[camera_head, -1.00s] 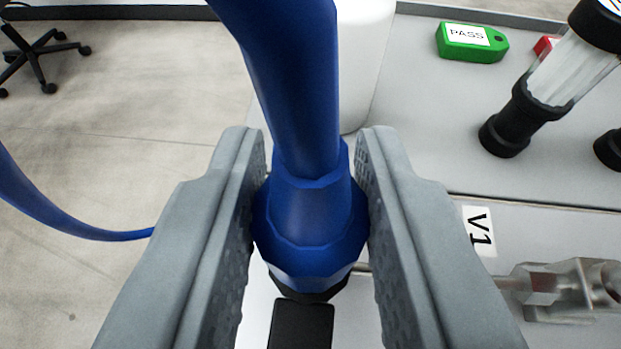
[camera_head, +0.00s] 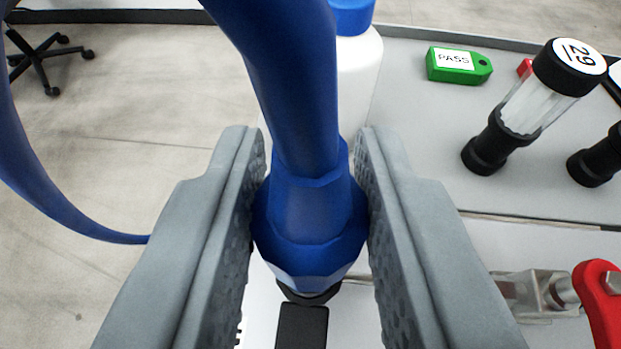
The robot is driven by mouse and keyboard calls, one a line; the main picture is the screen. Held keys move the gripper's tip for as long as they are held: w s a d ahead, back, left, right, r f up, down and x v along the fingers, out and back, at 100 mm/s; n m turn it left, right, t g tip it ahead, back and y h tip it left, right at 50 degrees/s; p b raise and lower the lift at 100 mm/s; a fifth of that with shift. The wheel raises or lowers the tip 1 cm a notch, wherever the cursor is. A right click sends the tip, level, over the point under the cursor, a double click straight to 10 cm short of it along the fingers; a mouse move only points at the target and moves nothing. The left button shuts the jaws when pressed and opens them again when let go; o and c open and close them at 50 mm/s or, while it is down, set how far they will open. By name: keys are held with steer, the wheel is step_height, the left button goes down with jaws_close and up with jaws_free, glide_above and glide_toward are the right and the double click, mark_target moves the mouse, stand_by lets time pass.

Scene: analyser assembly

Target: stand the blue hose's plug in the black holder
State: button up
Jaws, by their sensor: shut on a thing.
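The blue hose (camera_head: 290,90) comes down from the top of the picture into its blue plug (camera_head: 308,220). My gripper (camera_head: 310,210) is shut on the plug, one grey finger on each side. The plug is upright in the picture, with a dark ring (camera_head: 308,292) under it. A black block (camera_head: 302,328), which may be the black holder, shows just below at the bottom edge. I cannot tell whether the plug touches it, as the plug hides what lies beneath.
A white bottle with a blue cap (camera_head: 358,75) stands behind the hose. A green PASS tag (camera_head: 458,65) and clear black-ended cylinders (camera_head: 520,115) are at the upper right. A metal valve (camera_head: 530,295) with a red handle (camera_head: 600,300) is at the lower right. A hose loop hangs left.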

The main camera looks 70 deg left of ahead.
steer(key=shift+r, duration=0.75)
steer(key=shift+s+r+v, duration=0.1)
steer(key=shift+s+v, duration=0.05)
steer(key=shift+v, duration=0.65)
steer(key=shift+s+r+v, duration=0.1)
steer(key=shift+v, duration=0.75)
glide_toward(275, 179)
steer(key=shift+s+d+f, duration=1.5)
steer(key=shift+s+f, duration=0.15)
steer(key=shift+f, duration=0.1)
steer(key=shift+s+d+f, duration=0.4)
steer(key=shift+d+f, duration=0.2)
steer(key=shift+d, duration=0.2)
steer(key=shift+w+a+f, duration=0.2)
steer(key=shift+a+f, duration=0.65)
steer(key=shift+f, duration=0.25)
steer(key=shift+f, duration=1.1)
stand_by(0.5)
